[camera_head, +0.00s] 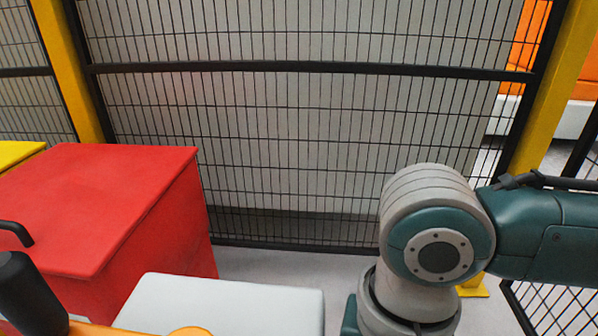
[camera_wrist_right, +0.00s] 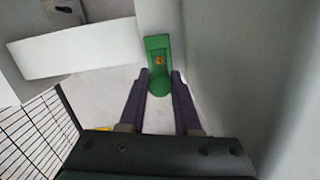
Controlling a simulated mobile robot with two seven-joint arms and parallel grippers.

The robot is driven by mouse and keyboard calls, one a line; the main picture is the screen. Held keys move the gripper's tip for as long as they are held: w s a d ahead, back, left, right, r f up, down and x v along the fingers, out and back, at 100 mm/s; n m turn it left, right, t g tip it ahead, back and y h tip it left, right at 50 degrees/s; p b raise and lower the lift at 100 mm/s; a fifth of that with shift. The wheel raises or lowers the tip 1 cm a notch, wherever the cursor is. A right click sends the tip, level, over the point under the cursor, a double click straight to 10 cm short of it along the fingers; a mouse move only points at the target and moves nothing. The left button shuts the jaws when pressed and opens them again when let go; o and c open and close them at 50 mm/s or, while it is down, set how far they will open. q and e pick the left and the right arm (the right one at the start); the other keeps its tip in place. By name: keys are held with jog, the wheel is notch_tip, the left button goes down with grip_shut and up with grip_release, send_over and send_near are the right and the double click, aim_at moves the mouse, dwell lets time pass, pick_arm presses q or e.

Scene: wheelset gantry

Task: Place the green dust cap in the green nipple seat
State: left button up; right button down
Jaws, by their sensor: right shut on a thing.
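My right gripper (camera_wrist_right: 160,80) shows in the right wrist view, with its two dark fingers closed on the green dust cap (camera_wrist_right: 160,87), a rounded green piece between the fingertips. Just beyond the cap is the green nipple seat (camera_wrist_right: 157,43), an upright green piece on a pale wall, with a small brass-coloured nipple (camera_wrist_right: 159,61) on it. The cap appears directly below the nipple in the picture. I cannot tell whether cap and seat touch. In the head view only my right arm shows, at the right. My left gripper is not in view.
In the head view a red box (camera_head: 95,205) stands left, with a black nozzled object (camera_head: 30,290) before it and a pale grey block (camera_head: 225,300) beside it. A mesh fence (camera_head: 290,130) with yellow posts closes the back. A pale wall (camera_wrist_right: 240,70) runs close right of the gripper.

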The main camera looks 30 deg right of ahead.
notch_tip(320, 180, down, 4)
jog(key=shift+r+b, duration=0.25)
jog(key=shift+b, duration=0.25)
notch_tip(320, 180, down, 4)
jog(key=b, duration=0.2)
jog(key=shift+f+b, duration=0.1)
jog(key=shift+b, duration=0.2)
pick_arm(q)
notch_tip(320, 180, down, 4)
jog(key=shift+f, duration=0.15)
pick_arm(e)
jog(key=c, duration=0.6)
grip_release()
pick_arm(q)
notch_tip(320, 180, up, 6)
jog(key=p, duration=0.6)
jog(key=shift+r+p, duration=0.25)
jog(key=shift+p, duration=0.1)
pick_arm(e)
notch_tip(320, 180, up, 12)
jog(key=w+d, duration=0.1)
